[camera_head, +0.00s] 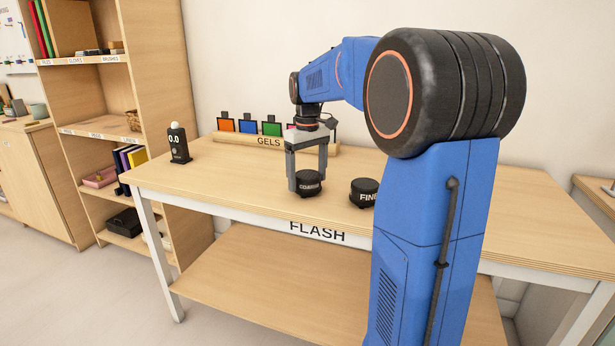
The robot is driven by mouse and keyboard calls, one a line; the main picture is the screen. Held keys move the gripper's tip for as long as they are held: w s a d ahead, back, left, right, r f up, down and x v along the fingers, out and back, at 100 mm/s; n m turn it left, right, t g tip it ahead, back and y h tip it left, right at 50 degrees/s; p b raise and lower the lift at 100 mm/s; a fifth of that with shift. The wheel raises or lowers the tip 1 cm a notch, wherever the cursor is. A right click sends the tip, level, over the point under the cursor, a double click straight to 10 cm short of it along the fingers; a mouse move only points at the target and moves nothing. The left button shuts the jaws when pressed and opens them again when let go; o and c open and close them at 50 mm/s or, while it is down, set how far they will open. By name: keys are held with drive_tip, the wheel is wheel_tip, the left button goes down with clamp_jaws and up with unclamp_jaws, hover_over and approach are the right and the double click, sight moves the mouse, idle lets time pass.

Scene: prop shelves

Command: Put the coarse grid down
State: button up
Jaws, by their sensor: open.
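The coarse grid (309,184) is a short black cylinder with a white "COARSE" label. It appears to rest on the wooden table marked FLASH (222,185), near the front edge. My gripper (307,180) points down over the coarse grid, its grey fingers open around or just beside it. One finger shows at the grid's left; whether the fingers touch it I cannot tell. A similar black cylinder labelled "FINE" (364,192) stands to the right, partly hidden by my blue arm.
A wooden GELS rack (238,138) with coloured gels stands at the back of the table. A black meter reading 0.0 (178,145) stands at the left end. A tall shelf unit (152,60) is behind on the left. The table's front left is clear.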

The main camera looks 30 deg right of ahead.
sight(307, 174)
drive_tip(key=shift+r, duration=0.1)
wheel_tip(307, 174, up, 12)
drive_tip(key=s+a+f+t, duration=0.1)
drive_tip(key=s+a+f, duration=0.35)
drive_tip(key=s, duration=0.35)
drive_tip(key=s+a+f+t, duration=0.1)
drive_tip(key=s+a+f, duration=0.2)
drive_tip(key=s+a, duration=0.4)
drive_tip(key=s+a+f+m+t, duration=0.1)
drive_tip(key=s+a+f, duration=0.3)
drive_tip(key=s+f, duration=1)
drive_tip(key=shift+s+a+f+t, duration=0.15)
drive_tip(key=shift+s+f+t, duration=0.1)
drive_tip(key=shift+s+t, duration=0.55)
drive_tip(key=shift+w+r, duration=0.1)
drive_tip(key=shift+w, duration=0.1)
drive_tip(key=shift+c, duration=0.2)
